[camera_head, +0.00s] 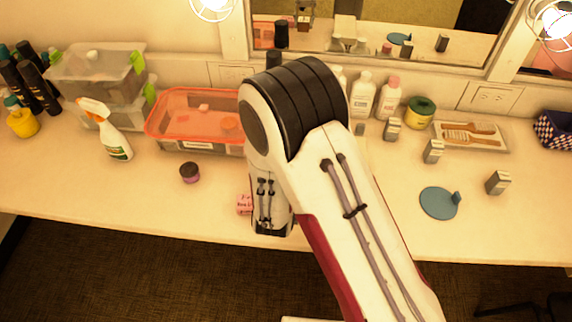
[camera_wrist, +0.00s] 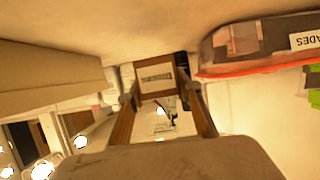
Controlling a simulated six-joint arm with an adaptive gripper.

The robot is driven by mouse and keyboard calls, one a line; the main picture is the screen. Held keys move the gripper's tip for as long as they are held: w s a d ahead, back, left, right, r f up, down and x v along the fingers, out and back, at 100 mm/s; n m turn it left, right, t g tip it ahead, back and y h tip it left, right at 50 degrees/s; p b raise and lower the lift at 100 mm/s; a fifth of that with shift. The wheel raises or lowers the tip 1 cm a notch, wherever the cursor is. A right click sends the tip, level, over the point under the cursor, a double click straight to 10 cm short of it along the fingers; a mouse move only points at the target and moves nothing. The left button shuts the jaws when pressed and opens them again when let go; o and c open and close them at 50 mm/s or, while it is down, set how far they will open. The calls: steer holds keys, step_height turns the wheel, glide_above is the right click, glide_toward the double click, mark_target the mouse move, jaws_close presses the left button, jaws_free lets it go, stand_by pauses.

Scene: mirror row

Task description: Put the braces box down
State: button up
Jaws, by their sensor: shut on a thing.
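My gripper (camera_wrist: 160,92) is shut on a small box (camera_wrist: 153,89) with a dark printed label, which I take as the braces box. The box sits between the two fingertips in the wrist view. In the head view my arm covers the fingers and the box in them. A small pink box with writing (camera_head: 244,204) shows beside my wrist, near the counter's (camera_head: 150,205) front edge. I cannot tell whether it is the held one. Whether the held box touches the counter is hidden.
An orange-rimmed bin (camera_head: 197,121) stands behind and left, with a dark jar (camera_head: 190,172) in front. A spray bottle (camera_head: 106,130) is farther left. Bottles (camera_head: 363,95), small grey boxes (camera_head: 433,151) and a blue disc (camera_head: 439,203) are right. The front left counter is clear.

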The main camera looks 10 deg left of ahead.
steer(key=shift+f, duration=0.1)
steer(key=shift+f, duration=2)
steer(key=shift+f, duration=0.1)
steer(key=o, duration=1.1)
steer(key=v, duration=1.2)
steer(key=shift+r, duration=0.2)
steer(key=shift+w+r, duration=0.1)
